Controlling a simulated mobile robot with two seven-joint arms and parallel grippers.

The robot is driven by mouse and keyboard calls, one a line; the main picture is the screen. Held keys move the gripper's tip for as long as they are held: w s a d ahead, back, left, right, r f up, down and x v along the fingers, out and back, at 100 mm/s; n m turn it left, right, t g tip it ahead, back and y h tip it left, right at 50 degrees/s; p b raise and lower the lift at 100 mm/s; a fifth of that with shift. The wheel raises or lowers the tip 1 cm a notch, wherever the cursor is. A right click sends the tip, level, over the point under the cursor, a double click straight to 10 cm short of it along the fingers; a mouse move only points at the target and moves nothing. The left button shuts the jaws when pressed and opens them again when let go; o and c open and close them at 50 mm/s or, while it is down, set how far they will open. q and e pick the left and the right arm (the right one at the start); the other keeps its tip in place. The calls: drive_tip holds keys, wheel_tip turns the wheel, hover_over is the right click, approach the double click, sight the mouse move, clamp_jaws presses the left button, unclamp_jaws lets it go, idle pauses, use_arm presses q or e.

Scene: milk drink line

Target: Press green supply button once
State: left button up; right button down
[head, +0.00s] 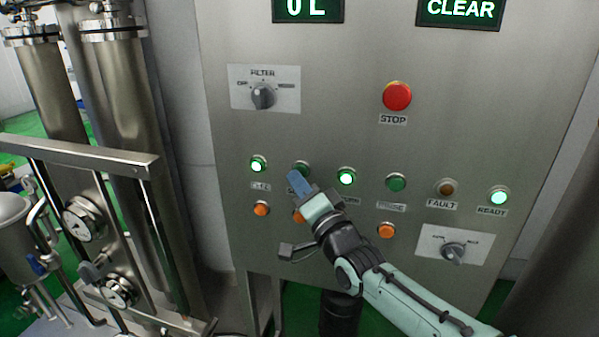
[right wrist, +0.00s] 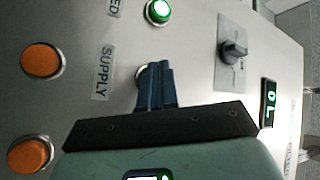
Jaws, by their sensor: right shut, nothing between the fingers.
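The green supply button (head: 302,166) is on the steel panel, second from the left in the upper button row. Its visible part looks dark green, unlit. My right gripper (head: 294,176) is shut and empty, with its blue fingers pointing at the panel right at this button and covering its lower part. In the right wrist view the shut fingertips (right wrist: 156,66) hide most of the button; only a bit of its rim (right wrist: 140,74) shows, beside the SUPPLY label (right wrist: 102,73). I cannot tell whether the fingertips touch the button. My left gripper is not in view.
A lit green button (head: 258,164) is to the left and another (head: 346,176) to the right. Orange buttons (head: 261,208) sit below. The red STOP button (head: 397,96) and filter knob (head: 263,96) are higher up. Steel pipes with gauges (head: 84,219) stand at left.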

drive_tip(key=shift+w+d, duration=0.15)
drive_tip(key=shift+w, duration=0.25)
idle(0.6)
idle(0.3)
drive_tip(key=shift+s+a+b, duration=0.25)
drive_tip(key=shift+s+b, duration=0.45)
drive_tip(key=shift+s, duration=0.15)
drive_tip(key=s, duration=0.1)
drive_tip(key=s+a+b, duration=0.1)
drive_tip(key=s, duration=0.1)
drive_tip(key=s+b, duration=0.1)
drive_tip(key=shift+s+a, duration=0.3)
drive_tip(key=shift+s, duration=0.05)
idle(0.4)
